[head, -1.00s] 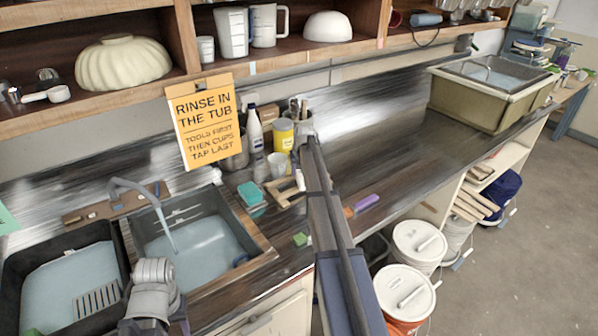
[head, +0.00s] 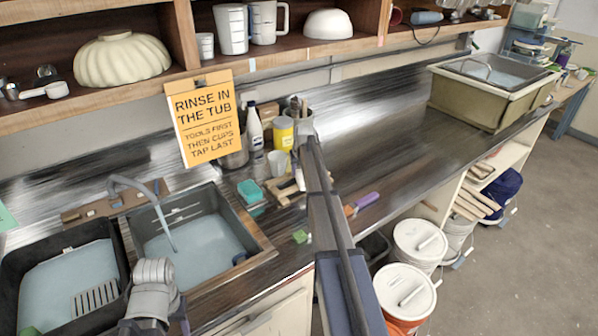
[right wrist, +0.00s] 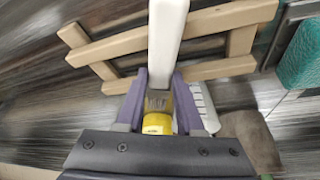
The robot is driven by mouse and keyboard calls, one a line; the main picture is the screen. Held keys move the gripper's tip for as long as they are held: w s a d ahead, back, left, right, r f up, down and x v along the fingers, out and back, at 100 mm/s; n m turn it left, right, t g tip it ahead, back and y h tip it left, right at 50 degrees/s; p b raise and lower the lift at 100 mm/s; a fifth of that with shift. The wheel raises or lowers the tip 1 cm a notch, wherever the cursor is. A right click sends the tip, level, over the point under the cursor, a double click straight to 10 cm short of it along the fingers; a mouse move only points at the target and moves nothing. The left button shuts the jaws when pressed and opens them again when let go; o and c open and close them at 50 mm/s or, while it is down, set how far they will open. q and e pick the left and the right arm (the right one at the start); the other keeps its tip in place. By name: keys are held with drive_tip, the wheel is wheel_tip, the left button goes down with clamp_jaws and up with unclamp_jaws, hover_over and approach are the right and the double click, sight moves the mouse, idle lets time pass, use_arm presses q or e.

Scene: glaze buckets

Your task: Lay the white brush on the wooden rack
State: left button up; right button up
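The wooden rack (head: 282,190) lies on the counter right of the sink, beside a teal sponge (head: 250,191). In the right wrist view the rack (right wrist: 110,48) spans the upper part. The white brush (right wrist: 167,35) has its pale handle lying across the view in front of the rack; whether it touches the rack is unclear. My right gripper (right wrist: 160,88) has its purple fingers closed on the brush near its grey-brown part, with a yellow part below. In the head view my right arm hides most of the gripper (head: 303,135). My left gripper (head: 150,300) is at the bottom left; its fingertips are not clear.
A yellow container (head: 283,133) and a white bottle (head: 254,130) stand behind the rack. A purple-handled tool (head: 366,201) lies right of my arm. A white comb-like piece (right wrist: 203,105) is beside the gripper.

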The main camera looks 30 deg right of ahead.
sight(301, 178)
drive_tip(key=o, duration=0.5)
drive_tip(key=shift+o, duration=0.2)
drive_tip(key=shift+r, duration=0.15)
drive_tip(key=p+v, duration=0.7)
drive_tip(key=shift+s+r, duration=0.15)
drive_tip(key=shift+r, duration=0.1)
